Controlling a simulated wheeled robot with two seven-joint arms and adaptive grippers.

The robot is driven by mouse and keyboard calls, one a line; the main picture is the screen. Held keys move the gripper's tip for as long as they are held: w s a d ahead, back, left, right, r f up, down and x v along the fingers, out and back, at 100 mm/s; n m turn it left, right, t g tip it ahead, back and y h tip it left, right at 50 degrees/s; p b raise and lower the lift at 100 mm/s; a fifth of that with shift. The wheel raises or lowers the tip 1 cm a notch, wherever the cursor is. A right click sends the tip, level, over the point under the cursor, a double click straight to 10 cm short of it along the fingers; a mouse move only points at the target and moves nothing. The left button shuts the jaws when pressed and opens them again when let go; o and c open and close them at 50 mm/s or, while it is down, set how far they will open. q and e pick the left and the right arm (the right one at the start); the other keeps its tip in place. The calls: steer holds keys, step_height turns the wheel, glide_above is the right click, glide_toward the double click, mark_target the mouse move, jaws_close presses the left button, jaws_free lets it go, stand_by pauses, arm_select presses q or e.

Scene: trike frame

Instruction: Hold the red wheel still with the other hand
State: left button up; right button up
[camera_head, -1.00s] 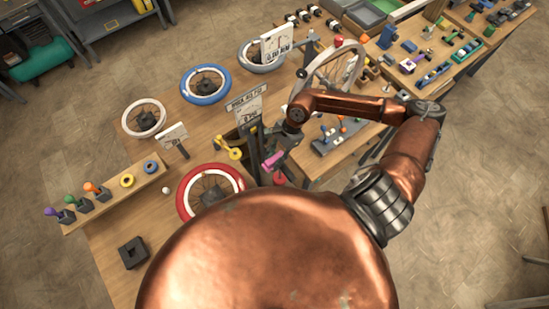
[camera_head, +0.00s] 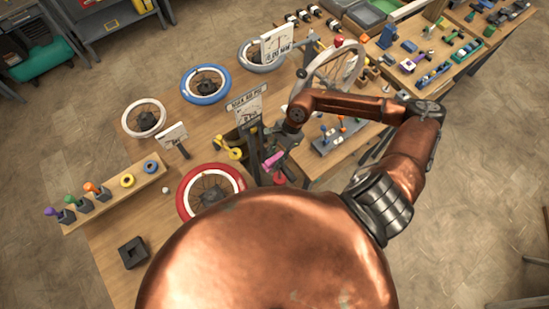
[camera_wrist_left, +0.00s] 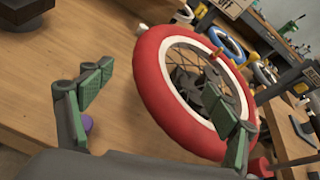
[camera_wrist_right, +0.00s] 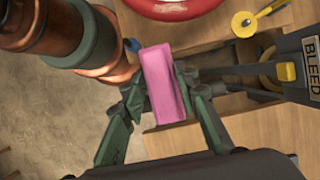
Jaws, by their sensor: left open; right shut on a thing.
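The red wheel (camera_head: 188,194), a red tyre with a white band and dark spokes, lies on the wooden table, partly hidden by my copper body in the head view. It fills the middle of the left wrist view (camera_wrist_left: 153,78). My left gripper (camera_wrist_left: 162,105) is open; one finger overlaps the wheel's near right side in that view, the other is left of it. I cannot tell whether it touches. The head view does not show this gripper. My right gripper (camera_wrist_right: 155,110) is shut on a pink block-shaped thing (camera_wrist_right: 163,82), beside the wheel (camera_head: 274,160).
A wooden rack (camera_head: 115,197) with coloured knobs and rings stands on the left. A blue wheel (camera_head: 206,85) and a white wheel (camera_head: 144,118) lie further back. A sign stand (camera_head: 246,103) and a yellow piece (camera_wrist_right: 243,25) are near my right gripper. A dark square block (camera_head: 133,253) lies at front left.

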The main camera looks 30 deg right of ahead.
mark_target(193, 217)
arm_select(q)
steer(key=x, duration=1)
steer(key=shift+w+a+f, duration=0.1)
steer(key=shift+w, duration=0.05)
steer(key=shift+c, duration=0.6)
